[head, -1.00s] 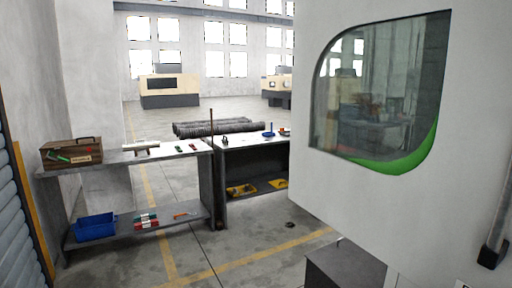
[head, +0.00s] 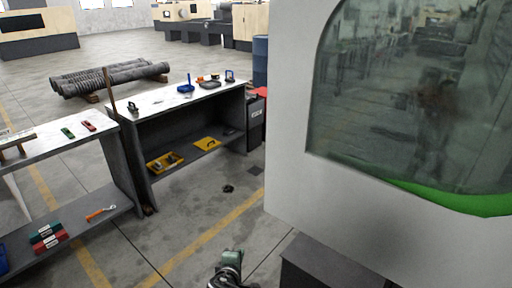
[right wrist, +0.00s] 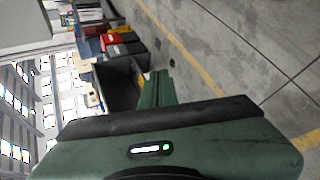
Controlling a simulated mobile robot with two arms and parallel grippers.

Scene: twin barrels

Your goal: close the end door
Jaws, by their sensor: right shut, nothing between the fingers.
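A large white door panel (head: 290,150) with a rounded window (head: 410,110) and a green lower edge fills the right of the head view. It looks like the end door; its hinge and any handle are out of view. A green gripper (head: 230,262) shows at the bottom of the head view, left of the door's lower edge, and appears to be my right one. In the right wrist view, my right gripper (right wrist: 157,88) is shut and empty, pointing over open floor. My left gripper is not in view.
A dark box (head: 325,265) stands below the door. A workbench (head: 185,105) with yellow trays is at the centre, and another table (head: 60,140) is at the left. Floor before the benches is mostly clear.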

